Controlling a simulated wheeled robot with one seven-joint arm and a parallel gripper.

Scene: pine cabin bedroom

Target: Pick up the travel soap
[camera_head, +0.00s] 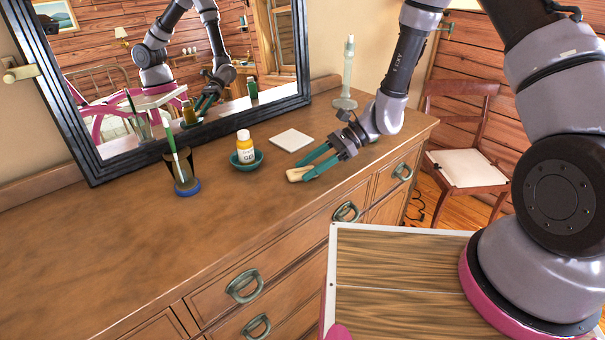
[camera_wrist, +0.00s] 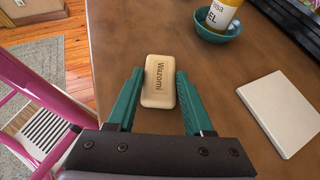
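The travel soap is a cream rounded bar with dark lettering, seen in the wrist view (camera_wrist: 158,82). It lies on the wooden dresser top near the front edge and also shows in the head view (camera_head: 295,174). My gripper (camera_head: 304,170) reaches down over the dresser, its two green fingers on either side of the bar. In the wrist view the fingertips (camera_wrist: 160,73) are spread about the bar's width, close along its long sides. The fingers look open, and no clear grip shows. The bar's near end lies between the fingers.
A white square tile (camera_head: 291,140) lies behind the soap. A yellow bottle (camera_head: 244,141) stands in a teal bowl (camera_head: 257,163). The dresser's left front is clear.

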